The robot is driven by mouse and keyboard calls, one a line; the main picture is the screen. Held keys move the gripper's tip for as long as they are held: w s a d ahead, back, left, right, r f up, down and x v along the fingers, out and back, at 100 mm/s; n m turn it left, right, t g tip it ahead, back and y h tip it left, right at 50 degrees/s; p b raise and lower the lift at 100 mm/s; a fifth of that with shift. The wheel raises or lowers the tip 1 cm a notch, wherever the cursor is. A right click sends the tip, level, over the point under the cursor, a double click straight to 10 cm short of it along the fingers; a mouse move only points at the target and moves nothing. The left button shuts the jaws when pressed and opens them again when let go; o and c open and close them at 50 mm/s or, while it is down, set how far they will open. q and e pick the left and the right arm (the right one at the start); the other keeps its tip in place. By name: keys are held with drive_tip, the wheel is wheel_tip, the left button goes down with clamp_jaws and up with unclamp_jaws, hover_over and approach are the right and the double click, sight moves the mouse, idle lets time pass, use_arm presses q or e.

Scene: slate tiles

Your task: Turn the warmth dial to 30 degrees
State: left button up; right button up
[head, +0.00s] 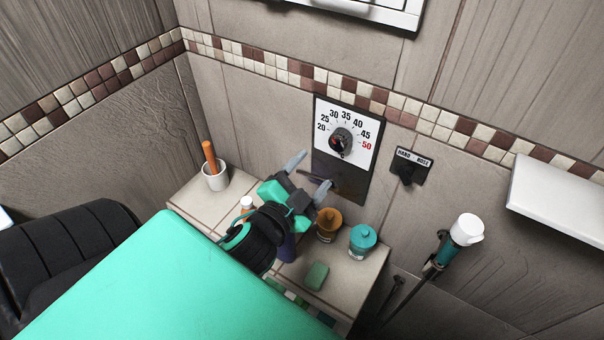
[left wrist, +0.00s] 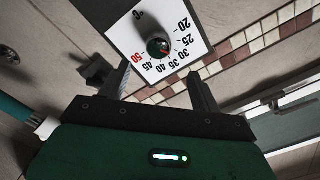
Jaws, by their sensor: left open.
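The warmth dial (head: 341,140) is a dark round knob on a white scale plate (head: 358,113) with numbers from 20 to 50, the 50 in red. In the left wrist view the dial (left wrist: 158,47) appears upside down. A red mark on the knob points roughly between 30 and 35; its exact reading is hard to tell. My left gripper (head: 309,175) is open and empty, below the dial and apart from it. In the left wrist view its two fingers (left wrist: 160,76) stand apart, with the dial beyond them. My right gripper is not in view.
A tiled ledge below holds a white cup (head: 216,178) with an orange stick, an amber jar (head: 328,225), a teal jar (head: 362,240) and a green block (head: 316,276). A HAND/HOSE switch (head: 408,170) sits right of the dial. A white shelf (head: 560,197) juts out at right.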

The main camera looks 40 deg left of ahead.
use_arm(q)
drive_tip(key=shift+s+d+p, duration=0.1)
drive_tip(key=shift+s+p, duration=0.65)
drive_tip(key=shift+s, duration=0.65)
drive_tip(key=shift+s, duration=0.1)
